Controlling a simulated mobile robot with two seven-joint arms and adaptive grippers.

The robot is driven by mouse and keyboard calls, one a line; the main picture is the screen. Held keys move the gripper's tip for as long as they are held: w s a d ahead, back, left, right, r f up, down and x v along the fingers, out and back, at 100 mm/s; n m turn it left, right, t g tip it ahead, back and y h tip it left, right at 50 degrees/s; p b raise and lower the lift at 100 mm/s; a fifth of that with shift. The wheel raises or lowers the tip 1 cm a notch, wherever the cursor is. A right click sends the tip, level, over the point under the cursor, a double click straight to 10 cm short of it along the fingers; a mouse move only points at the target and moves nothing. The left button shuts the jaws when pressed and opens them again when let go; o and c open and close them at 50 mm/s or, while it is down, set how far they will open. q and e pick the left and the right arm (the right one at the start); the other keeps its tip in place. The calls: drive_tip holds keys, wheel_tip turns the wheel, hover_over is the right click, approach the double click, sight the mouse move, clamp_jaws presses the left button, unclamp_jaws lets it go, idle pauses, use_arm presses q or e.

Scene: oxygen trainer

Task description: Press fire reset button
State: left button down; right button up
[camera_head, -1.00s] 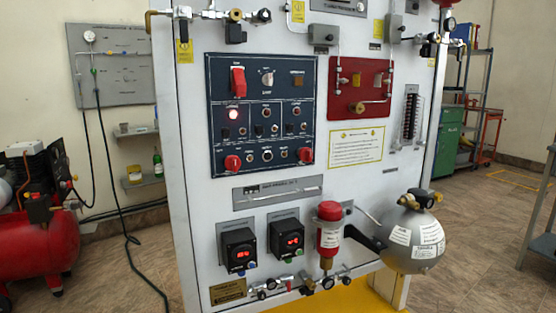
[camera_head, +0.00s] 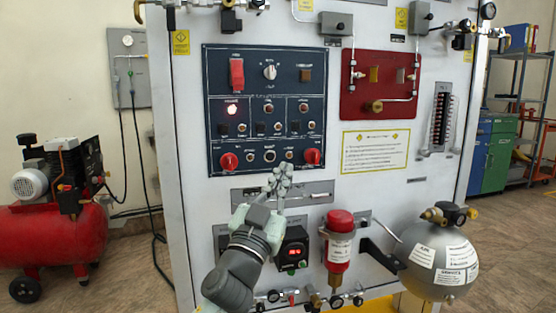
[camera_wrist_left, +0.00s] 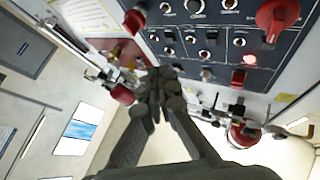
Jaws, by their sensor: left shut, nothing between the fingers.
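The dark control panel (camera_head: 264,84) on the white trainer board carries switches, knobs and buttons. Its labels are too small to read, so I cannot tell which one is the fire reset button. A red lamp (camera_head: 232,112) glows at the panel's left. Two red knobs (camera_head: 229,161) sit at its lower corners. My left gripper (camera_head: 281,172) is shut and empty, in front of the panel's lower edge; contact cannot be told. In the left wrist view, the shut fingers (camera_wrist_left: 160,84) point toward the panel (camera_wrist_left: 215,45). My right gripper is not in view.
A grey handle bar (camera_head: 313,194) lies just below the panel. A red-topped filter (camera_head: 340,245) and a grey sphere tank (camera_head: 438,258) stick out at lower right. A red valve panel (camera_head: 381,85) is to the right. A red compressor (camera_head: 62,232) stands at left.

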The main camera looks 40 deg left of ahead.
sight(270, 156)
use_arm(q)
drive_tip(key=shift+r, duration=0.1)
drive_tip(key=shift+a, duration=0.15)
